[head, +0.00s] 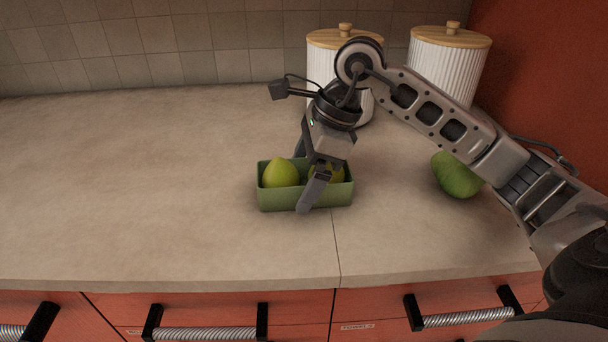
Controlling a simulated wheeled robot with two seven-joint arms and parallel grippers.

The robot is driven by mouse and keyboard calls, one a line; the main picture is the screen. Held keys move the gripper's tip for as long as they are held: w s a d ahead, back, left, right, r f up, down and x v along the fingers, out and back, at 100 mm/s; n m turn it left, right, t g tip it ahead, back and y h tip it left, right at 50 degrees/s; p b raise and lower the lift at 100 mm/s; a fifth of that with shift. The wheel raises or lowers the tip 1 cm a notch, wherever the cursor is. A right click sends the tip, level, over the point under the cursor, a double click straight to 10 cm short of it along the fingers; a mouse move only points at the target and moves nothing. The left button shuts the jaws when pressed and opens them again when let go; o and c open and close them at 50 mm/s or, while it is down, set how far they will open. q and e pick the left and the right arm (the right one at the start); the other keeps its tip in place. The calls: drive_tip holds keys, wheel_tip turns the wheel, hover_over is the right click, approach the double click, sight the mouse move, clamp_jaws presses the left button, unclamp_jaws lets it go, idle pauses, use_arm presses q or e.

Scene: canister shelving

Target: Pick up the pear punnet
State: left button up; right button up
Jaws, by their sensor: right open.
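The pear punnet is a small green open box (278,200) on the countertop near the middle of the head view. A yellow-green pear (281,173) sits in its left part, and a second pear (338,173) shows partly in its right part behind my gripper. My right gripper (308,190) points down at the punnet from above. It is open, with one finger in front of the punnet's near wall; the other finger is mostly hidden behind or inside the box. I cannot tell whether the fingers touch the wall. My left gripper is not in view.
Two white ribbed canisters with wooden lids stand at the back, one behind my arm (322,65) and one further right (430,70). A green fruit or vegetable (456,176) lies right of the punnet, close to my forearm. The countertop (140,190) is clear on the left.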

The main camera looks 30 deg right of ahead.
drive_tip(key=shift+r, duration=0.1)
drive_tip(key=c, duration=1.3)
